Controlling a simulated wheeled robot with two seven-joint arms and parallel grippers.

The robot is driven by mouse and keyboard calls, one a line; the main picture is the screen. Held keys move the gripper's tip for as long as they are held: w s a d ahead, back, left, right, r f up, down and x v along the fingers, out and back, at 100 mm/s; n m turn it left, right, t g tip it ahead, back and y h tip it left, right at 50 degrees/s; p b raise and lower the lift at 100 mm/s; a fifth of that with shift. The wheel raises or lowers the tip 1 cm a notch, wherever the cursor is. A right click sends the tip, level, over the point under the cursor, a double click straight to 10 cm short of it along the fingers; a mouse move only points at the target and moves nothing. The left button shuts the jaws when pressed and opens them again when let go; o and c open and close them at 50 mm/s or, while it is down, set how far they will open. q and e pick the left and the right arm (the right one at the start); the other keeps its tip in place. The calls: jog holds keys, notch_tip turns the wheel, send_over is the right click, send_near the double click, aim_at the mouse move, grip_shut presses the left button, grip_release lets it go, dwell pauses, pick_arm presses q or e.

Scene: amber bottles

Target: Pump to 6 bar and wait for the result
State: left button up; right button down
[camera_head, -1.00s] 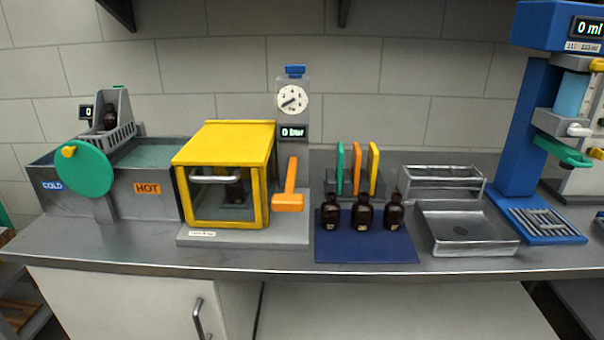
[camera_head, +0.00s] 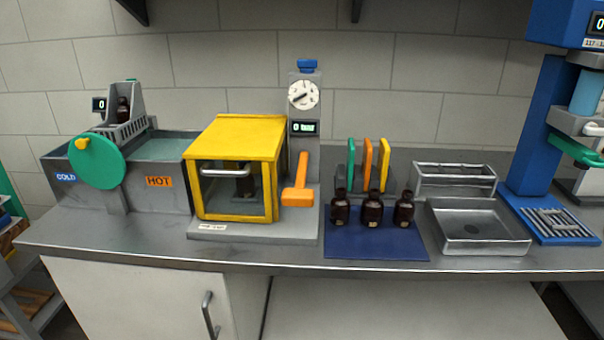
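The pressure tester stands on the counter with a yellow-framed chamber (camera_head: 238,137) whose clear front door is shut. A dark amber bottle (camera_head: 245,184) shows inside it. The orange pump lever (camera_head: 297,181) is at the chamber's right side, on the grey column. The round gauge (camera_head: 303,95) and the display (camera_head: 304,128) are above it; the display reads 0 bar. A blue cap (camera_head: 308,65) tops the column. Neither of my grippers is in view.
Several colored tags (camera_head: 368,165) stand in a rack behind three amber bottles (camera_head: 372,209) on a blue mat (camera_head: 345,245). Right are a metal tray (camera_head: 480,247) and a blue filling machine (camera_head: 535,130). Left is a hot and cold bath (camera_head: 150,190) with a green wheel (camera_head: 97,162).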

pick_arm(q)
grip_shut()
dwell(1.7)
